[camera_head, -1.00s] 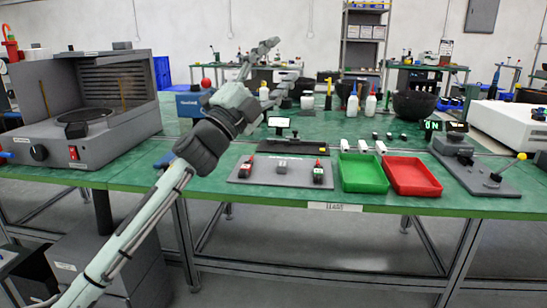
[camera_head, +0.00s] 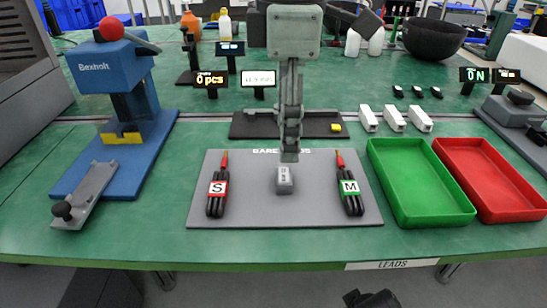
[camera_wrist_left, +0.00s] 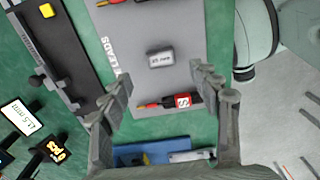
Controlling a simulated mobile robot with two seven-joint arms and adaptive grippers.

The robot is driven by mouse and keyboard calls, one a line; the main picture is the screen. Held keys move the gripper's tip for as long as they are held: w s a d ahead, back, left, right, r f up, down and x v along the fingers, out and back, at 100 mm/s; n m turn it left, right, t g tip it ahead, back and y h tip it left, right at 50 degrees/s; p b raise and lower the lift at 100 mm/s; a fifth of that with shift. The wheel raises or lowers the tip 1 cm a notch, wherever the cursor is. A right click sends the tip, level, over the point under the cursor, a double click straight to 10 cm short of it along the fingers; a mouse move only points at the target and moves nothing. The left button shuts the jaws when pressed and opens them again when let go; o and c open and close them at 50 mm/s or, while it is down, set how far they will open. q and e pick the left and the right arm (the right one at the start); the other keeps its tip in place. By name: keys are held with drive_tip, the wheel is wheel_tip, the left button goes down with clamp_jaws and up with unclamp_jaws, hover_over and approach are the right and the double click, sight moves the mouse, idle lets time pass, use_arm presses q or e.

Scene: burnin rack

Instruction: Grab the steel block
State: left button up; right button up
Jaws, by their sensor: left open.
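The steel block (camera_head: 284,181), a small grey block with a pale label, sits on the grey mat (camera_head: 253,211) between two bundles of black leads. It also shows in the left wrist view (camera_wrist_left: 160,59). My left gripper (camera_head: 289,155) points down just behind and above the block in the head view, apart from it. In the left wrist view its two fingers (camera_wrist_left: 160,88) are spread with nothing between them, and the block lies just beyond them. My right gripper is not seen.
Lead bundles marked S (camera_head: 217,190) and M (camera_head: 349,191) flank the block. A green tray (camera_head: 424,218) and a red tray (camera_head: 499,212) stand to the right, a blue press (camera_head: 130,80) to the left. A dark board (camera_head: 250,127) lies behind.

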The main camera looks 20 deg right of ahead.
sight(284, 175)
use_arm(q)
drive_tip(key=f, duration=0.6)
drive_tip(key=shift+a+f+p, duration=0.2)
drive_tip(key=shift+p, duration=0.2)
drive_tip(key=shift+f, duration=0.5)
drive_tip(key=c, duration=1.4)
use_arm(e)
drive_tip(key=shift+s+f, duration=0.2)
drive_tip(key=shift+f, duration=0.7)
